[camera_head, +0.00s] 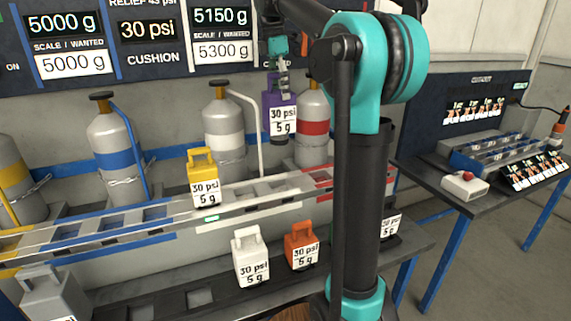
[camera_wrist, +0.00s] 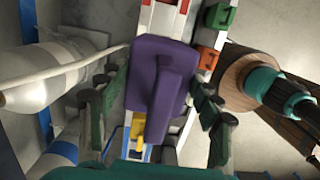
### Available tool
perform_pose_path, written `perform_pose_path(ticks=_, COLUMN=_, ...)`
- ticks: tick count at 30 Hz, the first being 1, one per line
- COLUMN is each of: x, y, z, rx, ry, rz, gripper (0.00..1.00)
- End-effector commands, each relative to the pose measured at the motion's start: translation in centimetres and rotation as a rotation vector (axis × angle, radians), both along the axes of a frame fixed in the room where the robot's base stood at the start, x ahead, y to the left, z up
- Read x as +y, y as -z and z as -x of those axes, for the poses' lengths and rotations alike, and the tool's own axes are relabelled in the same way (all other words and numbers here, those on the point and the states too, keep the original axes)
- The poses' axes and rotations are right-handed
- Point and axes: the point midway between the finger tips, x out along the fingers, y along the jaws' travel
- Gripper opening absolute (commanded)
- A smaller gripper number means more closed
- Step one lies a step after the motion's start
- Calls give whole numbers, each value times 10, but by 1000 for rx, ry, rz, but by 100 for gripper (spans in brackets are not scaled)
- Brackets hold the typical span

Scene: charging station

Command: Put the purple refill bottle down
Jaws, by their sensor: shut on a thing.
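The purple refill bottle (camera_head: 281,112) hangs upright in the air in the head view, with a "30 psi 5 g" label. It is in front of the back wall, above the shelf rails. My gripper (camera_head: 279,78) is shut on its top. In the wrist view the purple bottle (camera_wrist: 160,85) fills the middle, between the green fingers of my gripper (camera_wrist: 155,100). The yellow bottle (camera_head: 203,178) stands on the upper rail to the left. The white bottle (camera_head: 250,258) and the orange bottle (camera_head: 301,246) stand on the lower shelf.
Grey cylinders with a blue band (camera_head: 118,160), a white band (camera_head: 224,140) and a red band (camera_head: 314,128) stand behind the rail. A grey bottle (camera_head: 55,295) is at lower left. A side table (camera_head: 480,205) with a red button box (camera_head: 464,185) stands at right.

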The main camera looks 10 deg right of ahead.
Motion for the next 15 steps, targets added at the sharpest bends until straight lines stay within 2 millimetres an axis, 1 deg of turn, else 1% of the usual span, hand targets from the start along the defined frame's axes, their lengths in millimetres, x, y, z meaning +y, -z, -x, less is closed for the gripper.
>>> perform_pose_path(ticks=2, x=0, y=0, z=0, rx=0, ry=0, rz=0, gripper=5)
perform_pose_path(ticks=5, x=0, y=8, z=0, rx=0, ry=0, rz=0, gripper=5)
perform_pose_path(ticks=8, x=0, y=24, z=0, rx=0, ry=0, rz=0, gripper=5)
perform_pose_path(ticks=15, x=0, y=74, z=0, rx=0, ry=0, rz=0, gripper=5)
